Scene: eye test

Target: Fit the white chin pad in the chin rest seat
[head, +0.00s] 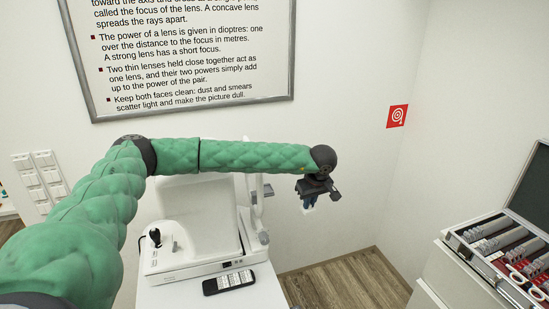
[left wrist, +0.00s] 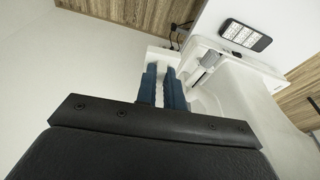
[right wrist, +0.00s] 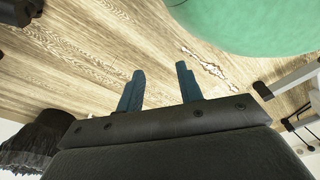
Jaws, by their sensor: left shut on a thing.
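My left gripper (head: 308,201) is shut on the white chin pad (head: 308,210), in the air right of the white eye-test instrument (head: 195,258). In the left wrist view the blue fingers (left wrist: 162,78) have the white pad (left wrist: 160,56) between their tips. The instrument's white upright frame (head: 254,194) stands at its right side, apart from the pad. I cannot make out the chin rest seat clearly; my left arm covers part of the instrument. My right gripper (right wrist: 158,85) is open and empty above the wooden floor, outside the head view.
An open lens case (head: 500,255) sits on a cabinet at right. Floor (head: 345,280) between is clear.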

